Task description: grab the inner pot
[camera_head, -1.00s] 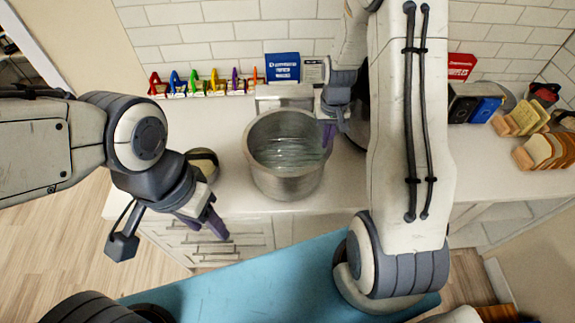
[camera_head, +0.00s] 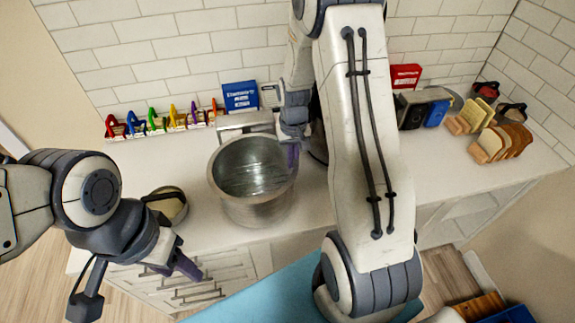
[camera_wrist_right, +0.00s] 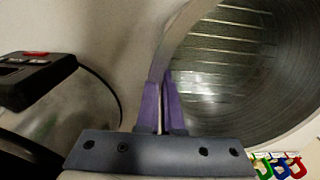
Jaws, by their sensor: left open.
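The inner pot (camera_head: 245,205) is a large silver metal pot standing upright on the white counter, with lines on its inside wall. It also shows in the right wrist view (camera_wrist_right: 245,75). My right gripper (camera_head: 293,155) is at the right side of its rim. In the right wrist view, the purple fingers (camera_wrist_right: 165,85) are close together with the pot's thin wall between them. My left gripper (camera_head: 184,266) is open and empty, low in front of the counter, left of the pot and apart from it.
A round lidded object (camera_head: 168,207) stands left of the pot. Coloured clips (camera_head: 155,122) and a blue box (camera_head: 240,96) line the wall. A toaster (camera_head: 427,108) and bread racks (camera_head: 492,138) stand at the right. The counter (camera_head: 445,180) is clear at front right.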

